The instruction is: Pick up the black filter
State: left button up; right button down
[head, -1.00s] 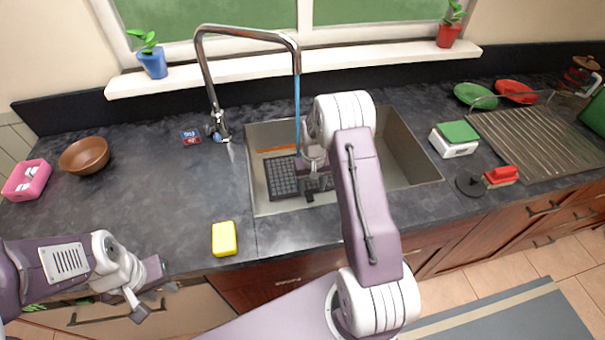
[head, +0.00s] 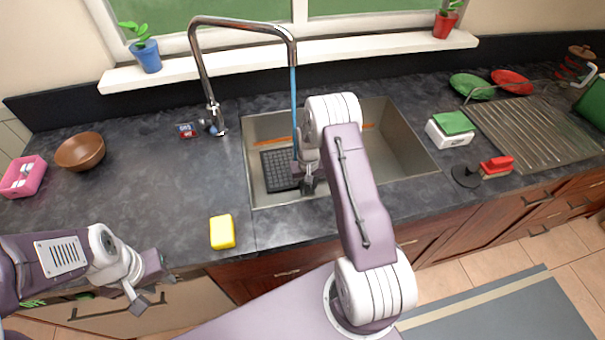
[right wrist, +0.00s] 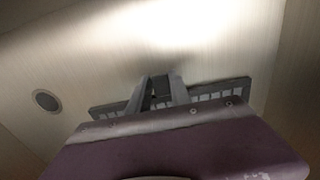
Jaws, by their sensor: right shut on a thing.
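The black filter (head: 279,172) is a dark gridded rectangle in the left part of the sink. My right gripper (head: 306,184) reaches down into the sink at the filter's right side and is shut on its edge. In the right wrist view the fingers (right wrist: 158,92) close together over the filter, whose slotted edge (right wrist: 215,92) shows on both sides of them. My fingers and wrist hide part of the filter. My left gripper (head: 152,286) is open and empty, in front of the counter at the lower left.
The metal sink (head: 405,145) has walls around the filter. The faucet (head: 207,95) arches over it, with a blue water stream (head: 294,100) falling close to my right wrist. A yellow sponge (head: 222,232) lies on the front counter, which is otherwise clear there.

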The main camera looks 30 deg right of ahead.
jog(key=shift+w+r, duration=0.1)
jog(key=shift+r, duration=0.35)
jog(key=r, duration=0.2)
jog(key=s+d+r, duration=0.1)
jog(key=r, duration=0.1)
jog(key=s+d+r, duration=0.6)
jog(key=s, duration=0.2)
jog(key=shift+d+b, duration=0.4)
